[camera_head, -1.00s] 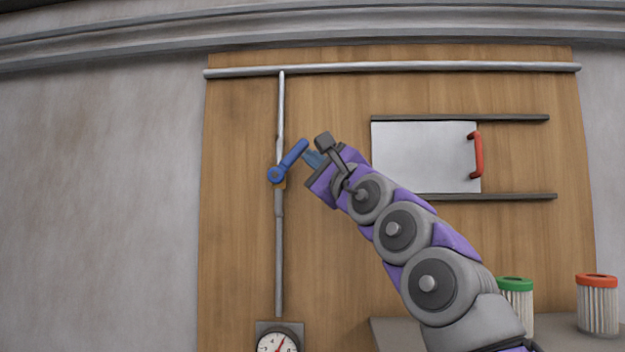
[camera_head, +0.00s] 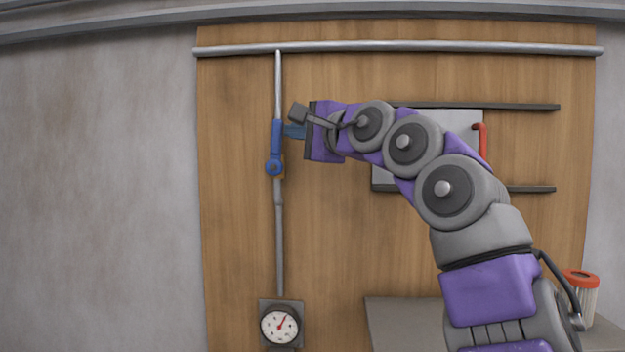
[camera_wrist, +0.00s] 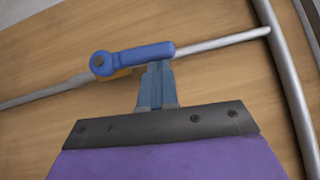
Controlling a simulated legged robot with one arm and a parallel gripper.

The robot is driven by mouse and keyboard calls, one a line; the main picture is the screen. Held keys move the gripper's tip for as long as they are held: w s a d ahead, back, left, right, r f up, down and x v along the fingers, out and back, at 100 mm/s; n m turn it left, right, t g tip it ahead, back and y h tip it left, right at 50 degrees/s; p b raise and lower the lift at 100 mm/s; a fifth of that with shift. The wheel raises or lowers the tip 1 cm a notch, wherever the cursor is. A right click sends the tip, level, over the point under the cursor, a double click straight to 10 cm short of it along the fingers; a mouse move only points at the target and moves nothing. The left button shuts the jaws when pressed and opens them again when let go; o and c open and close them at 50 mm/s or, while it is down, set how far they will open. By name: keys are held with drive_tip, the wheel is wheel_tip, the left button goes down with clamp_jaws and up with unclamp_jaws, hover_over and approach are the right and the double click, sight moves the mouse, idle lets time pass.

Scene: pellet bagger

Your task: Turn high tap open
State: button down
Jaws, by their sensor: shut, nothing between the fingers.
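The high tap has a blue lever handle (camera_head: 276,142) on a vertical grey pipe on the wooden panel. In the head view the handle points straight up from its pivot, in line with the pipe. In the wrist view the blue handle (camera_wrist: 145,54) also lies along the pipe. My gripper (camera_head: 287,131) is right of the handle's upper part, its blue-grey fingers shut and empty. In the wrist view the fingertips (camera_wrist: 159,66) meet the handle's side near its free end and appear to touch it.
A round gauge (camera_head: 280,326) is at the pipe's lower end. A horizontal pipe (camera_head: 400,47) runs along the panel's top. A white sliding door with a red handle (camera_head: 482,140) is partly behind my arm. A grey shelf (camera_head: 400,325) with an orange-lidded container (camera_head: 582,294) is at lower right.

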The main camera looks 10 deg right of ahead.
drive_tip(key=shift+w+a+r+p, duration=0.1)
drive_tip(key=shift+a+r+p, duration=0.15)
drive_tip(key=shift+p, duration=0.3)
idle(0.5)
